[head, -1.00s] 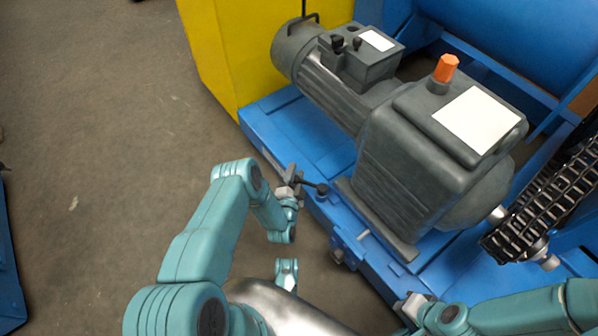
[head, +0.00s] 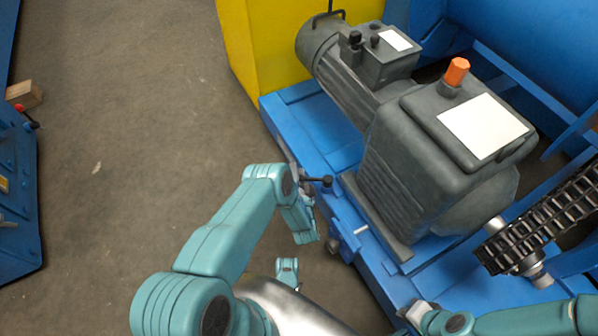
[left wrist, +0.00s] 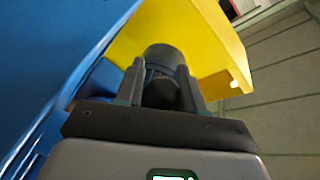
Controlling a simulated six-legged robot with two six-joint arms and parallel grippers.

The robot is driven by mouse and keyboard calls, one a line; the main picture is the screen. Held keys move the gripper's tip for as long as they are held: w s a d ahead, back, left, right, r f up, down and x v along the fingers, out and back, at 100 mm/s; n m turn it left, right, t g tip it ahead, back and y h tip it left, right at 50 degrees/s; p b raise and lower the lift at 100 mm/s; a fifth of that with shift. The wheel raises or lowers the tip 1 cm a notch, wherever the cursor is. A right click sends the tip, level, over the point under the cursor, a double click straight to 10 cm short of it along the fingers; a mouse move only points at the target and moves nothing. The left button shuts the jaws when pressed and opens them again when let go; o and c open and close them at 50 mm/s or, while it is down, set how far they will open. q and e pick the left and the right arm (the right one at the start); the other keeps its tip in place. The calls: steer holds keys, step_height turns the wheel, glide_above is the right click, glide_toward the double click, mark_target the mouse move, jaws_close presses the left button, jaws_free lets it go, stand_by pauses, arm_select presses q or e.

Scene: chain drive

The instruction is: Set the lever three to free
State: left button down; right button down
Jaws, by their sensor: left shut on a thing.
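A small black lever (head: 318,181) with a round knob is at the near left edge of the blue base frame, beside the grey gearbox. No number or position mark is readable on it. My left gripper (head: 298,174) is at the lever's left end, mostly hidden by my own arm. In the left wrist view my left gripper's two fingers (left wrist: 162,88) are shut on a dark part, which appears to be the lever's handle. My right gripper (head: 415,312) is at the bottom edge, small and partly cut off, away from the lever.
The grey motor and gearbox (head: 440,165) stand on the blue base frame (head: 300,130). A yellow block (head: 250,50) is behind. A black chain (head: 545,215) runs at the right. Another blue machine (head: 20,200) is at the far left. The floor (head: 130,120) between is clear.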

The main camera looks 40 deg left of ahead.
arm_select(q)
steer(key=shift+s+n+g+y, duration=0.25)
steer(key=shift+n+g+y, duration=0.05)
steer(key=shift+y, duration=0.1)
steer(key=c, duration=0.7)
jaws_free()
steer(key=shift+d, duration=0.1)
